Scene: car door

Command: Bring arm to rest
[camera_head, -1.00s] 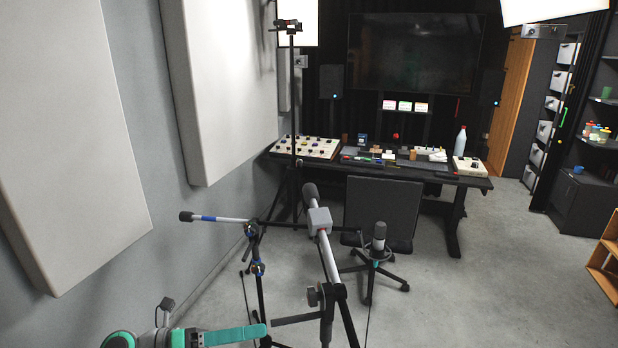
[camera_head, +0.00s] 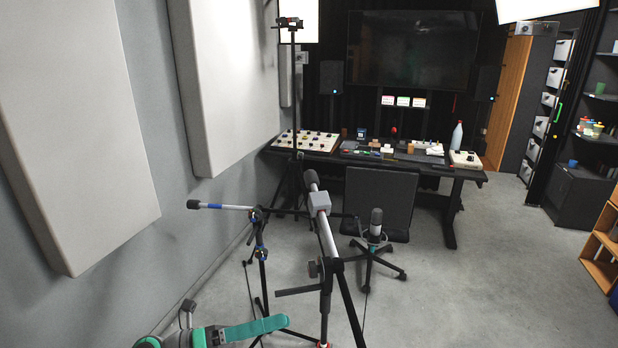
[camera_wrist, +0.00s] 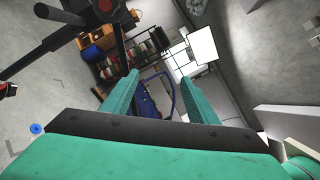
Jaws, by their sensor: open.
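My gripper (camera_wrist: 158,82) shows in the wrist view with its two teal fingers spread apart. The gap between them is empty, and nothing is held. Behind the gap, farther off, is a blue frame-like thing (camera_wrist: 174,92) that may be a car door; the fingers hide part of it. In the head view, part of my teal arm (camera_head: 252,328) shows low at the left of centre, and the rest is cut off by the bottom edge.
A microphone stand (camera_head: 325,235) with boom arms stands close beyond my arm, and a black stand also shows near in the wrist view (camera_wrist: 65,22). A grey wall with panels (camera_head: 82,130) is at left. A desk (camera_head: 400,162) stands behind.

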